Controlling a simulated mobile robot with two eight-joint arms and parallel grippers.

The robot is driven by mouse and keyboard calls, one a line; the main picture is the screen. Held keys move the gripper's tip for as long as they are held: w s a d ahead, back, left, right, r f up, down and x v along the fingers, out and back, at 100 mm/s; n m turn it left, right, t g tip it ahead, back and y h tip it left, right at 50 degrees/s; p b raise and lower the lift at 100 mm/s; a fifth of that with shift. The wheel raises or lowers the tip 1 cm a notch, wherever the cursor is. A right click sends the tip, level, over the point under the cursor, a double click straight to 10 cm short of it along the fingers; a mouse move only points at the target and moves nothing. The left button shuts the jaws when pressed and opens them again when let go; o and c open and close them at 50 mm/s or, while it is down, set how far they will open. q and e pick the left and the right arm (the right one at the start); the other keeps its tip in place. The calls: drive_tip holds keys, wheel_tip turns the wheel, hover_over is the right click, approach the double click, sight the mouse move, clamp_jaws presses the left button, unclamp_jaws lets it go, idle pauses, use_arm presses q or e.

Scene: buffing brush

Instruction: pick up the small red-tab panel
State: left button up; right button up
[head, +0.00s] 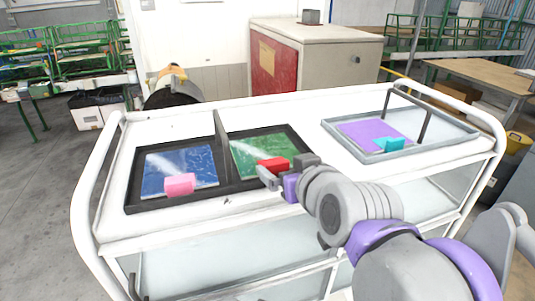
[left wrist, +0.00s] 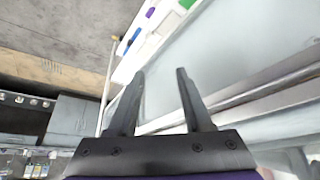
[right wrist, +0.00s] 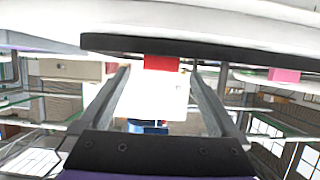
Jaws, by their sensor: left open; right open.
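The small red-tab panel is a green square plate (head: 262,153) with a red tab (head: 273,165) on its near edge. It lies in the right compartment of a black divided tray (head: 221,138). My right gripper (head: 284,172) is open at the red tab, its fingers to either side in the picture. In the right wrist view the red tab (right wrist: 161,63) shows between the open fingertips. I cannot tell whether they touch it. My left gripper (left wrist: 158,72) is open and empty beside the cart, seen only in the left wrist view.
A blue panel with a pink tab (head: 180,184) lies in the tray's left compartment. A purple panel (head: 362,133) with a teal tab (head: 389,145) lies in a grey handled tray (head: 440,137) at right. All rest on a white cart (head: 140,222) with raised rails.

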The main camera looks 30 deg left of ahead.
sight(279, 165)
drive_tip(key=x, duration=0.4)
drive_tip(key=shift+w+a+f, duration=0.15)
drive_tip(key=shift+a+f, duration=0.05)
drive_tip(key=shift+f, duration=0.1)
drive_tip(key=shift+d, duration=0.1)
drive_tip(key=shift+c, duration=0.3)
drive_tip(key=shift+c, duration=1.1)
drive_tip(key=c, duration=1.2)
